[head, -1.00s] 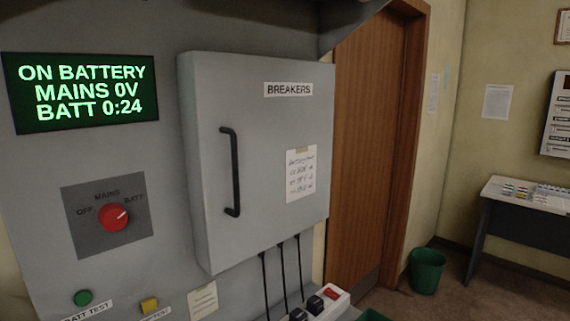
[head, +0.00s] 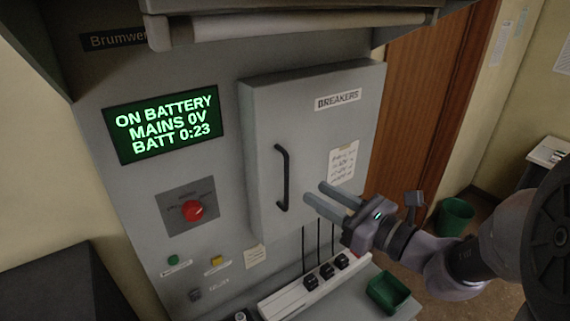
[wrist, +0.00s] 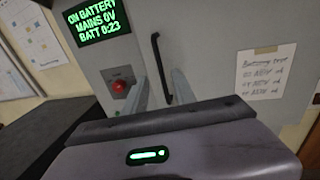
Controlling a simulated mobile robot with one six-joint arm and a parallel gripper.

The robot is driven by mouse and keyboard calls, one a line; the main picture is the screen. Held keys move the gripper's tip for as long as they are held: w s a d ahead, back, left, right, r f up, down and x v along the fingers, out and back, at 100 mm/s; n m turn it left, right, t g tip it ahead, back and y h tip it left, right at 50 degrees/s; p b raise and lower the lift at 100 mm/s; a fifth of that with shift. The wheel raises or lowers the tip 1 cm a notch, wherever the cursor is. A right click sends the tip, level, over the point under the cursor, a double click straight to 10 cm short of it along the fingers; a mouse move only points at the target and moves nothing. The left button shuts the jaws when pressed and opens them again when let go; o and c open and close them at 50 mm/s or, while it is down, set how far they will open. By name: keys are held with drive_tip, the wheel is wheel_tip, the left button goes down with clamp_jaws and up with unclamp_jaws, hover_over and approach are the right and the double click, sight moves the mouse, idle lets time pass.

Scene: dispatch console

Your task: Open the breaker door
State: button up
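The breaker door (head: 315,130) is a grey panel labelled BREAKERS and it is shut. Its black vertical bar handle (head: 284,178) is near the door's left edge. The handle also shows in the wrist view (wrist: 160,68), beyond and between my fingers. My gripper (head: 314,193) is in front of the door's lower part, to the right of the handle in the head view. Its two fingers are apart with nothing between them that I can see. In the wrist view my gripper (wrist: 160,88) has one finger on each side of the handle's lower part. I cannot tell how far the fingertips are from the handle.
A green display (head: 165,122) reads ON BATTERY, MAINS 0V, BATT 0:23. A red rotary knob (head: 193,211) is left of the door. A white power strip (head: 290,291) with black plugs and a green tray (head: 388,292) lie below. An overhang (head: 290,27) juts out above.

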sight(288, 177)
drive_tip(key=p+x, duration=0.1)
drive_tip(key=x, duration=0.9)
clamp_jaws()
idle(1.0)
